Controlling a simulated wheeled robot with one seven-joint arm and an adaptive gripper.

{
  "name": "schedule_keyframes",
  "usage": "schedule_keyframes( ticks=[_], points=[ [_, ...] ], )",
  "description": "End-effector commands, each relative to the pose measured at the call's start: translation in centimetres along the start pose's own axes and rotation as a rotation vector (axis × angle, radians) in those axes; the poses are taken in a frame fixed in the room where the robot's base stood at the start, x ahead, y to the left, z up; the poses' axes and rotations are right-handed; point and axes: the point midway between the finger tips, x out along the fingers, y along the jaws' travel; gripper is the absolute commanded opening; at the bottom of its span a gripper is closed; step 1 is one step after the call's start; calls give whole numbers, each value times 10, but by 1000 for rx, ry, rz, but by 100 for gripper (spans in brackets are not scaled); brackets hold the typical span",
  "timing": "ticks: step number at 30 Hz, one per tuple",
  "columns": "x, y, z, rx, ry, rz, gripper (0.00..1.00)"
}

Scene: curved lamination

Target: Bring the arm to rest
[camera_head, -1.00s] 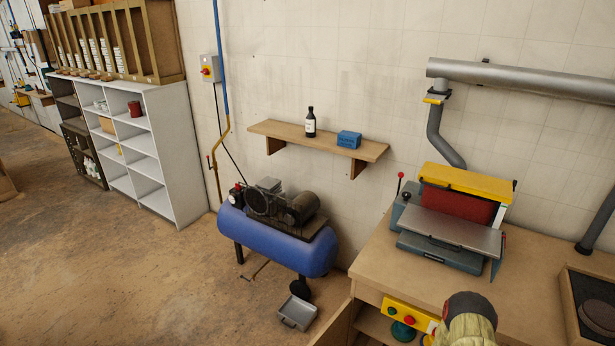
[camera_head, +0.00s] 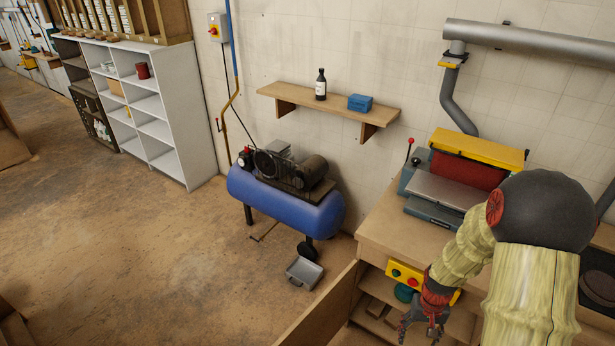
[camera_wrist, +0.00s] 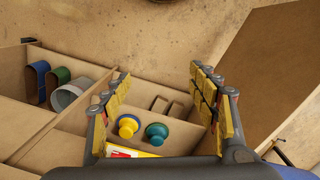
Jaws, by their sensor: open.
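My gripper (camera_head: 425,324) is at the lower right of the head view, at the front of the workbench (camera_head: 384,230), with my bent arm above it. In the wrist view my gripper (camera_wrist: 165,108) is open, with its two yellow-padded fingers well apart and nothing between them touching the pads. Beyond and below the fingers is an open wooden compartment (camera_wrist: 75,122) holding a yellow knob-like piece (camera_wrist: 127,125) and a teal one (camera_wrist: 156,132).
A grey and yellow machine (camera_head: 470,165) stands on the bench. A wall shelf (camera_head: 330,105) holds a bottle and a blue box. The floor at left is largely clear.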

Motion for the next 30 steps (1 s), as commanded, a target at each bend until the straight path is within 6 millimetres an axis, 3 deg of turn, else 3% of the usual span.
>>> schedule_keyframes(
  ticks=[1, 3, 12, 21, 30],
  points=[
    [-26, -5, 8, -6, 0, 1, 60],
    [-55, -10, 21, -12, -8, 2, 60],
    [-164, -34, 82, -45, 2, -1, 60],
    [-248, -55, 141, -93, 103, -15, 60],
    [-321, -73, 177, -156, 337, -40, 60]
  ],
)
